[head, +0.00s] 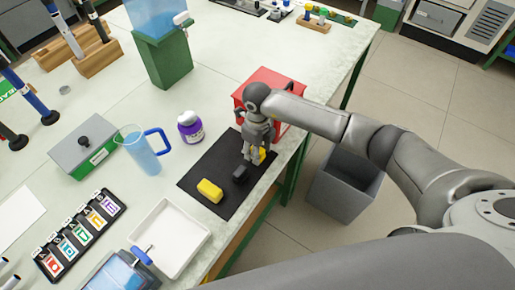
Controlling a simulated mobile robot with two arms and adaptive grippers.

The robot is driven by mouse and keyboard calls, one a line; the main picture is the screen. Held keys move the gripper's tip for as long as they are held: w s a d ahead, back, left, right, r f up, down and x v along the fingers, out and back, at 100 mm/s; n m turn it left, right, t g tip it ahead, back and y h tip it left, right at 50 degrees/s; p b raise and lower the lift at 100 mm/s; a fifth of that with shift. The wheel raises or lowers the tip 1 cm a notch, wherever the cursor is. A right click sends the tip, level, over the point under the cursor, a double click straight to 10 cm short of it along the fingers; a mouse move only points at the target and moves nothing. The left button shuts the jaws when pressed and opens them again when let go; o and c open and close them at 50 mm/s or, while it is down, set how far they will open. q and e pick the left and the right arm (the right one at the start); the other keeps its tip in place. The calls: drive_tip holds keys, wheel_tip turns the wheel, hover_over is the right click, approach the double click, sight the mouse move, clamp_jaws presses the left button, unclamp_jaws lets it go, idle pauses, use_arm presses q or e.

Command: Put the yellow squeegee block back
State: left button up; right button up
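A black mat (205,172) lies near the table's right edge. A yellow block (210,190) lies on its front part, clear of any gripper. A small dark block (240,174) lies behind it and to the right. A second yellow piece (263,155) shows partly behind the fingers of my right gripper (251,157), at the mat's right side. I cannot tell which yellow piece is the squeegee block. My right gripper points down there; whether its fingers touch or hold the yellow piece is unclear. My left gripper is out of view.
A red box (268,76) stands just behind my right gripper. A purple-labelled jar (190,127), a blue jug (143,153) and a white tray (168,238) stand around the mat. A grey bin (344,190) stands on the floor beyond the table edge.

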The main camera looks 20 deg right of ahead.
wheel_tip(320, 180, up, 12)
drive_tip(key=b, duration=0.3)
idle(0.4)
